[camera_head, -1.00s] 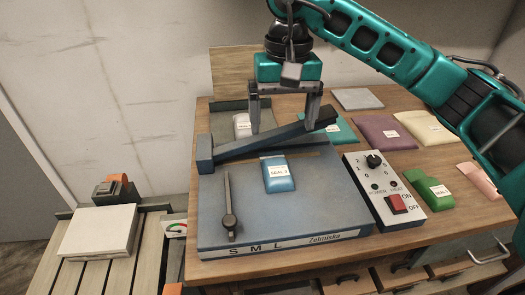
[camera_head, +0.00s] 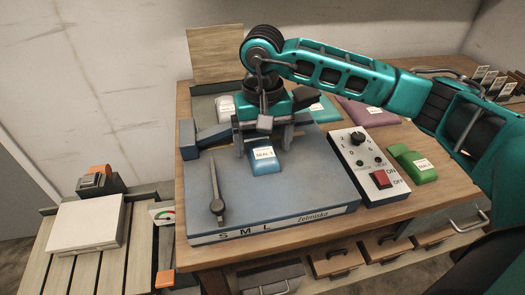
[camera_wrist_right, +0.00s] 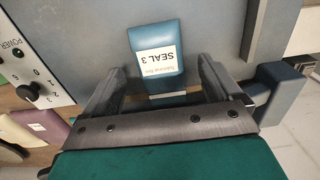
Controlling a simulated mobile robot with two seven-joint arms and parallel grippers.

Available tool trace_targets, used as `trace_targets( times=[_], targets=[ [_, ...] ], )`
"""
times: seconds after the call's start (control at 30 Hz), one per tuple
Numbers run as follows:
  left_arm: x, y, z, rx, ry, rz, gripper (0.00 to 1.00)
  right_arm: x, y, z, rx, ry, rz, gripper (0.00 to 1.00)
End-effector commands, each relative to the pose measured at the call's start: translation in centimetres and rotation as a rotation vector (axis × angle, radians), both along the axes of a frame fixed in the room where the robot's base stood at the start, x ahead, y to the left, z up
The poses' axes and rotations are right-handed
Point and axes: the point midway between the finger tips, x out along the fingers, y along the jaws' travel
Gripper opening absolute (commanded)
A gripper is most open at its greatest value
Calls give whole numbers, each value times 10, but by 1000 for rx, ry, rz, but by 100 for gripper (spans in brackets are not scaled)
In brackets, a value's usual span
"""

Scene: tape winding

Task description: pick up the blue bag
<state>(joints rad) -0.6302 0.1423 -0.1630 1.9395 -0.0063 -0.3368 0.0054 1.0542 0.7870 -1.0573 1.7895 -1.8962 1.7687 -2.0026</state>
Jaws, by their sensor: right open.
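The blue bag (camera_head: 266,160), with a white label, lies on the blue-grey sealing machine (camera_head: 290,205), in front of the machine's raised sealing bar (camera_head: 205,140). My right gripper (camera_head: 264,146) is open just above and behind the bag, coming down from the back. My left gripper is not in view.
A control box (camera_head: 368,165) with a knob and red switch stands right of the machine. Green (camera_head: 411,163), purple (camera_head: 365,112) and teal (camera_head: 322,108) bags lie around it on the wooden table. A white block (camera_head: 87,222) sits on the slatted bench.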

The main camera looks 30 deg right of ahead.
Motion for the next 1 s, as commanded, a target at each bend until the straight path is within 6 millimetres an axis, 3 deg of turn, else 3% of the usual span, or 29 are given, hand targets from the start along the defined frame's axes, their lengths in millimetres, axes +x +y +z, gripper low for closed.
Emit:
trace_targets(
  times=[0.1,0.37,1.0],
  targets=[
    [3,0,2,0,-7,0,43,0,0,-11,0,0,1,92],
    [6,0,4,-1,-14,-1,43,0,0,-13,1,-1,1,92],
    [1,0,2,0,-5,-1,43,0,0,-13,1,-1,1,30]
  ],
)
